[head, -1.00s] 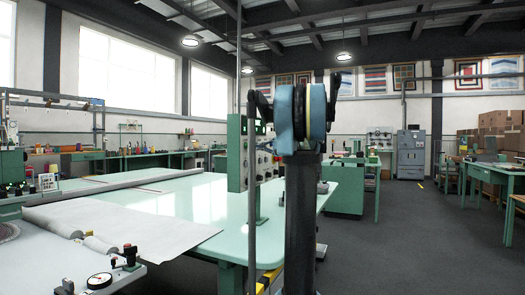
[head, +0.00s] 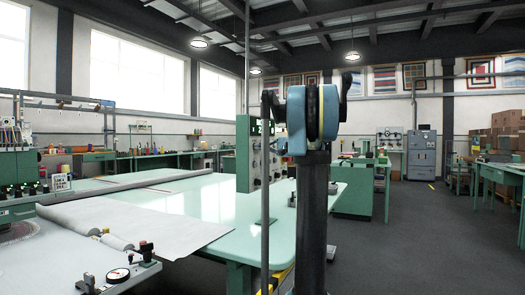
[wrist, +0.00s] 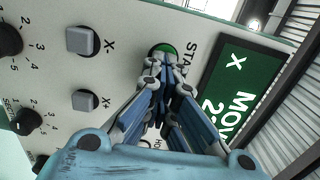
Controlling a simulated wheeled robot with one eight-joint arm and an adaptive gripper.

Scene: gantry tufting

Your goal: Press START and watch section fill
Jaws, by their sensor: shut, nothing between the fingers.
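The START button (wrist: 163,50) is a round green button on a pale control panel (wrist: 125,22); its label is partly covered by my gripper. My gripper (wrist: 160,68) is shut and empty, its fingertips right in front of the button and overlapping it. I cannot tell whether they touch it. A green display (wrist: 238,85) beside the button shows white text, "X" and "MOV", partly cut off. In the head view the control box (head: 243,155) stands over the pale green table, partly hidden by my arm; my gripper is hidden there.
Square X buttons (wrist: 82,41) and black knobs (wrist: 28,121) sit close to my gripper on the panel. The pale green table (head: 200,215) carries a grey cloth (head: 130,222). A gauge (head: 118,274) is at the front left. Open floor (head: 410,240) lies right.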

